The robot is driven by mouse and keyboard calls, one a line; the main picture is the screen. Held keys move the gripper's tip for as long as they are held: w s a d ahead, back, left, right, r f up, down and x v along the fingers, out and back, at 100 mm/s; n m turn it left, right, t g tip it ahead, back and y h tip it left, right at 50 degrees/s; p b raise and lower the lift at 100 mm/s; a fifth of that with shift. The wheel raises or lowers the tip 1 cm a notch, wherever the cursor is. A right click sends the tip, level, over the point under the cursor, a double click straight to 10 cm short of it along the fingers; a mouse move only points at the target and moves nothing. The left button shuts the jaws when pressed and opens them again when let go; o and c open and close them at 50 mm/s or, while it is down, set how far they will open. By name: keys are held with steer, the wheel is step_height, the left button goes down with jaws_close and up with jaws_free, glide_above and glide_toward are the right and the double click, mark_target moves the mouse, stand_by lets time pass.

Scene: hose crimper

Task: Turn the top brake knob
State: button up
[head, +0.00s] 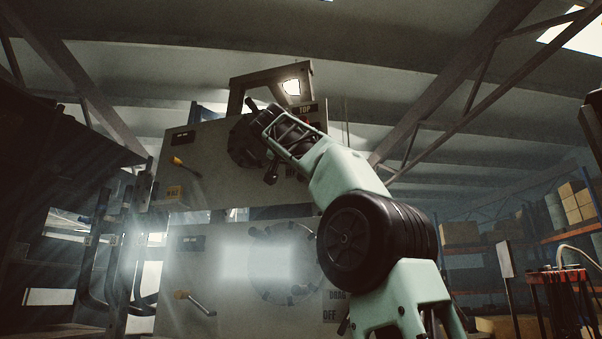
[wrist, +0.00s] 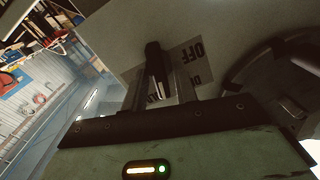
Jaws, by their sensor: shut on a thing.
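The top brake knob (wrist: 154,62) is a dark upright bar in the wrist view, on the pale panel beside a grey label reading "OFF" (wrist: 193,52). My gripper (wrist: 162,88) is shut on it, with a finger on each side. In the head view my arm reaches up to the upper panel (head: 205,155) of the machine, below the "TOP" sign (head: 306,109). There the arm covers the knob and most of its label, and I cannot make out the fingertips.
A dark round part (head: 243,140) with stubby handles sits close left of my gripper. An orange-handled lever (head: 183,165) is further left. The lower panel (head: 215,240) has a second lever (head: 193,301) and a ring of handles (head: 290,290). Shelves with boxes stand far right.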

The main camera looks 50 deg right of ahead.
steer(key=shift+m+b, duration=0.45)
steer(key=shift+m, duration=1.05)
steer(key=shift+s, duration=0.1)
steer(key=o, duration=0.6)
steer(key=shift+b+v, duration=1.75)
steer(key=shift+v, duration=6.9)
steer(key=shift+a, duration=0.1)
